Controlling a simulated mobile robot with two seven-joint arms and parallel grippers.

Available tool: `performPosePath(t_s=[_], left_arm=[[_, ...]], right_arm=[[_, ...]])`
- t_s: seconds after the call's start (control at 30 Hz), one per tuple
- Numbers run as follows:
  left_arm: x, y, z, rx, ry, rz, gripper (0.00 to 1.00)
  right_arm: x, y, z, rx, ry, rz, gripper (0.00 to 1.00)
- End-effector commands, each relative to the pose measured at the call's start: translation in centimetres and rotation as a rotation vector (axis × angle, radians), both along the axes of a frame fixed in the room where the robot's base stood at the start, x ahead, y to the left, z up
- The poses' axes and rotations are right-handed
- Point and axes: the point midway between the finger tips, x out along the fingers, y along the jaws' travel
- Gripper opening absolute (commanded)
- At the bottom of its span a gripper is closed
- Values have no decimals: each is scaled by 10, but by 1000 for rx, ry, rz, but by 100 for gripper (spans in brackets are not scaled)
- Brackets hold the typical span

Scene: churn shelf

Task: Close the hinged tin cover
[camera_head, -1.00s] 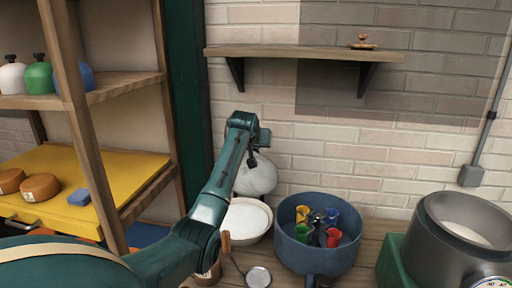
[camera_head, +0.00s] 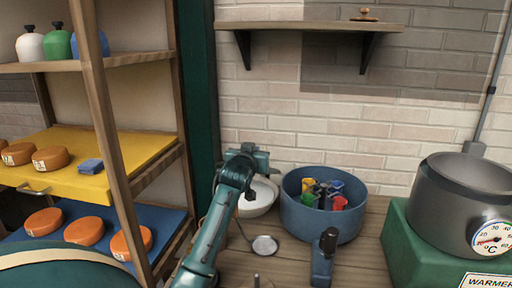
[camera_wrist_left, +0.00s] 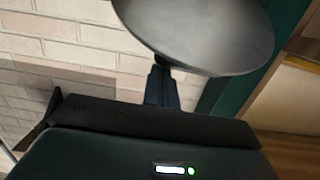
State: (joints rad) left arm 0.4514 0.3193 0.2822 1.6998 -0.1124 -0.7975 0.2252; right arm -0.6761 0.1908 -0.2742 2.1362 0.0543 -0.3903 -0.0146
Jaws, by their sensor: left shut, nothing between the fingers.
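The white round tin (camera_head: 262,199) stands on the wooden counter near the wall, partly hidden behind my left arm. Its raised cover no longer shows against the bricks in the head view; my gripper hides the tin's far side, so I cannot tell the cover's exact angle. My left gripper (camera_head: 248,160) is over the tin's back left part. In the left wrist view a grey disc (camera_wrist_left: 205,35), probably the cover, is close beyond the shut fingers (camera_wrist_left: 162,88); I cannot tell whether they touch. My right gripper is out of view.
Right of the tin is a blue tub (camera_head: 318,218) with coloured items. In front are a small round metal disc (camera_head: 264,245) and a blue, black-topped object (camera_head: 323,256). A grey warmer pot (camera_head: 462,200) stands right; a shelf rack (camera_head: 110,120) stands left.

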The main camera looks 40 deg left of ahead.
Motion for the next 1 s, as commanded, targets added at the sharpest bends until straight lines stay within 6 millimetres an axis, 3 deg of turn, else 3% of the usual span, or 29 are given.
performPosePath(t_s=[0.4, 1.0], left_arm=[[-19, -11, -33, -3, 4, 0, 0], [-21, -12, -39, -2, 4, 0, 0]], right_arm=[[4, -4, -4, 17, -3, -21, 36], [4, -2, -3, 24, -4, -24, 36]])
